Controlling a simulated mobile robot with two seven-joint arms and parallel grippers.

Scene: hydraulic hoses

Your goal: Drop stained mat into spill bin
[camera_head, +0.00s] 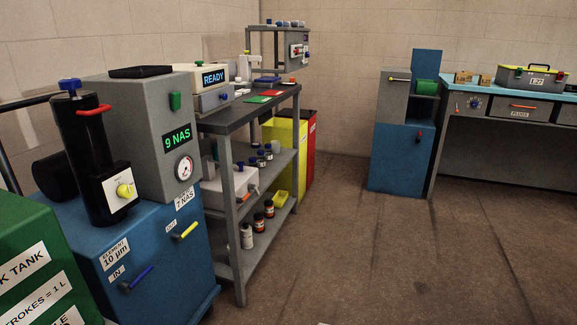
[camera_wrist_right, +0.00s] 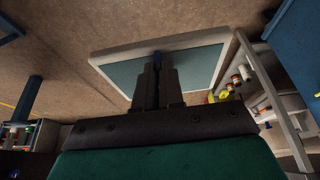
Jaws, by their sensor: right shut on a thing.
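My right gripper (camera_wrist_right: 158,80) shows in the right wrist view, its fingers closed together at the edge of a flat mat (camera_wrist_right: 203,68). The mat has a teal-grey middle and a pale border, and it is held above the brown floor. No stain can be made out on it. In the head view, a yellow bin (camera_head: 278,133) and a red bin (camera_head: 310,135) stand side by side beyond the grey bench. I cannot read a label that tells which is the spill bin. Neither gripper shows in the head view.
A grey bench (camera_head: 243,118) with lower shelves of bottles stands before the bins. A blue filter cart (camera_head: 160,255) is at the near left. A blue cabinet (camera_head: 398,160) and a workbench (camera_head: 500,92) stand at the back right. The floor (camera_head: 375,260) is open.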

